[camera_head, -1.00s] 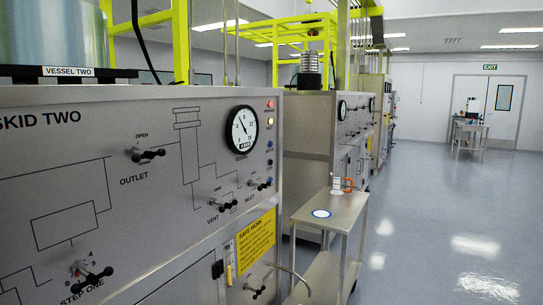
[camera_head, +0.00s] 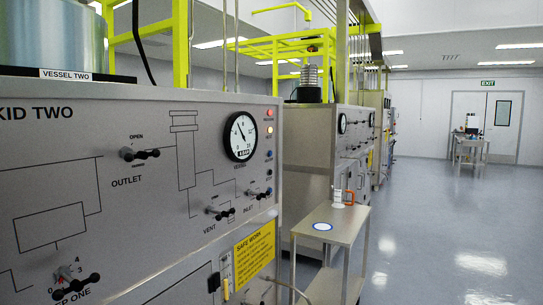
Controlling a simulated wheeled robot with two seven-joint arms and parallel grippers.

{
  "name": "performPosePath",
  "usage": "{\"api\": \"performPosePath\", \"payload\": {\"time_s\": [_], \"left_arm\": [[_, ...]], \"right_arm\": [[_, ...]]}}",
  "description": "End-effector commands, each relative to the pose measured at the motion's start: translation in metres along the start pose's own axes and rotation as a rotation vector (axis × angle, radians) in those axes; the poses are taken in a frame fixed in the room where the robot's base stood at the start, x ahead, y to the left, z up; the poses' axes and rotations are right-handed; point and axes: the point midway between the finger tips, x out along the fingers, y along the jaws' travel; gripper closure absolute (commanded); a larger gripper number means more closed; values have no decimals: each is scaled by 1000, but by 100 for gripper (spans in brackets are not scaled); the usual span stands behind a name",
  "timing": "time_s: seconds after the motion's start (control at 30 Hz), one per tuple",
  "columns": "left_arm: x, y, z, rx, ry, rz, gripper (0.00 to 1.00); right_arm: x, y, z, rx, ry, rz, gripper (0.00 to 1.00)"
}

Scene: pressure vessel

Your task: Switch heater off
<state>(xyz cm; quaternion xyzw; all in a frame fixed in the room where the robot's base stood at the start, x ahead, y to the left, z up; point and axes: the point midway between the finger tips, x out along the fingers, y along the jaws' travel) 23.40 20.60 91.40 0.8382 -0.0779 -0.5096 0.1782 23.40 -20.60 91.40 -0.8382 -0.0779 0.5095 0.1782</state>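The skid two panel (camera_head: 120,230) fills the left of the head view. A step knob (camera_head: 74,283) with a black handle and a red part sits at its lower left, by the digits 0, 3 and 4 and the label STEP ONE. An outlet valve (camera_head: 139,154), a vent valve (camera_head: 219,212) and an inlet valve (camera_head: 259,193) have black handles. A round gauge (camera_head: 240,134) is at the upper right of the panel. No control labelled heater is readable. Neither of my grippers shows.
A steel trolley (camera_head: 345,232) with a white, orange-handled mug (camera_head: 338,199) stands right of the panel. Open floor (camera_head: 440,230) lies to the right.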

Motion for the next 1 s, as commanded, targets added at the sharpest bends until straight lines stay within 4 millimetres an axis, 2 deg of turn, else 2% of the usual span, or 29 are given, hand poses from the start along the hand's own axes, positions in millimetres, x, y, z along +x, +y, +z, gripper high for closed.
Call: {"api": "performPosePath", "payload": {"time_s": [0.03,0.13,0.17,1.0], "left_arm": [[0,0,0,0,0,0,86],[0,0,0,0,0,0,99],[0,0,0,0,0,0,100],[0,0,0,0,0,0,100]], "right_arm": [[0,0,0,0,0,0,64],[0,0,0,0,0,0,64],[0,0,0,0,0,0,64],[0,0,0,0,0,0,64]]}}
